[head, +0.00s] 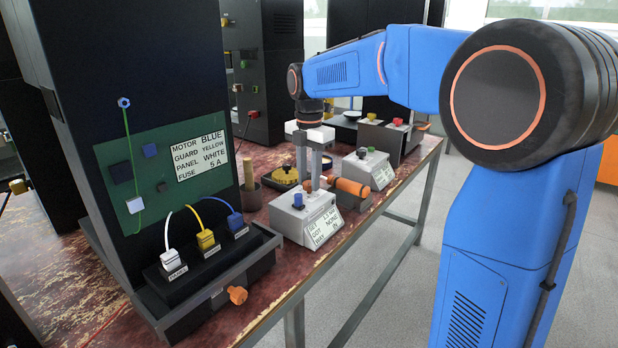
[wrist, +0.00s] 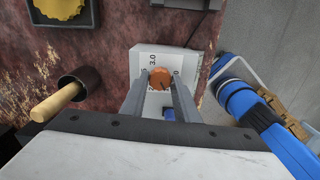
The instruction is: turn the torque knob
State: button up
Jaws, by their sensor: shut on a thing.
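The torque tester is a pale grey box (head: 292,222) on the bench, with a sloped label (head: 323,228) on its front and a blue block (head: 298,200) on top. In the wrist view the box top (wrist: 182,61) shows scale marks, "3.0" among them, around the orange-brown torque knob (wrist: 160,79). My gripper (head: 312,188) points down over the box. Its two fingers, also seen in the wrist view (wrist: 160,84), are shut on the knob from both sides. In the head view the fingers mostly hide the knob.
An orange cylinder (head: 350,187) lies close behind the box. A dark cup (wrist: 78,84) with a wooden handle and a yellow toothed part (head: 284,175) stand beside it. A dark cabinet with white, yellow and blue plugs (head: 205,240) is at left. The bench edge is to the right.

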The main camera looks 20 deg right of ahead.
aim_at(309, 182)
dwell(0.4)
jog(key=o, duration=1)
jog(key=shift+r, duration=0.1)
notch_tip(309, 182, up, 17)
jog(key=shift+r, duration=0.15)
jog(key=s+d+f+m+t, duration=0.1)
jog(key=s+d+f+m, duration=0.1)
jog(key=s+f+m, duration=0.6)
jog(key=s+d+f+m+t, duration=0.2)
jog(key=s+f+m, duration=0.6)
jog(key=s, duration=0.6)
jog(key=s+d+f+m+t, duration=0.1)
jog(key=s+d+f+m, duration=0.2)
jog(key=s+f+m, duration=0.5)
jog(key=shift+s+f+t, duration=0.4)
jog(key=shift+s+f, duration=1.3)
jog(key=shift+f, duration=0.05)
